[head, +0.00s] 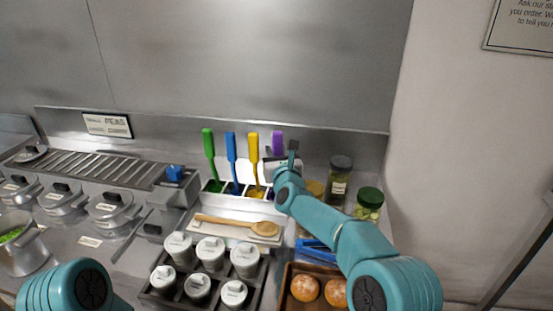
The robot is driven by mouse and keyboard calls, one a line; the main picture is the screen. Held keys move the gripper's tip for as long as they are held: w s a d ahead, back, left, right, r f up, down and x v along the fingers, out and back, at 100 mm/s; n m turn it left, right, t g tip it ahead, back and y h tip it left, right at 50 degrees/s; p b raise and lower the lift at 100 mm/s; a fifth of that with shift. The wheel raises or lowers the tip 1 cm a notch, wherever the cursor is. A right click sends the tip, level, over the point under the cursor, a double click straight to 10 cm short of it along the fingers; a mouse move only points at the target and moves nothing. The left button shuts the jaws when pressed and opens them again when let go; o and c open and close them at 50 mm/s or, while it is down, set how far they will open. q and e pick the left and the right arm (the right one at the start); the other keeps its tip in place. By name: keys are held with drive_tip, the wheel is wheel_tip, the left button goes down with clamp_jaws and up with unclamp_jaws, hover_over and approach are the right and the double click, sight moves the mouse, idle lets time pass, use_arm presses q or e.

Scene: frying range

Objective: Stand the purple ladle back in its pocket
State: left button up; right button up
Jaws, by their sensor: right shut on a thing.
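The purple ladle (278,141) shows its upright handle top at the right end of the utensil row, above the rack. My right gripper (284,159) is shut on the purple ladle, and the gripper and arm hide its lower part. I cannot tell whether its lower end is inside a pocket. The rack (226,200) holds a green ladle (209,151), a blue ladle (232,155) and a yellow ladle (253,153) upright in its pockets. My left gripper is out of view; only part of my left arm shows at the lower left.
A wooden spoon (235,223) lies in front of the rack. Several lidded containers (210,250) stand in a dark tray nearer. Jars (340,180) stand to the right, near my right arm. Buns (305,288) sit in a brown tray. A steel wall (250,60) rises behind.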

drive_tip(key=shift+f, duration=0.4)
drive_tip(key=shift+s+r, duration=0.15)
drive_tip(key=shift+s, duration=0.1)
drive_tip(key=shift+w+f, duration=0.15)
drive_tip(key=shift+f, duration=0.1)
drive_tip(key=o, duration=1)
drive_tip(key=shift+r, duration=0.15)
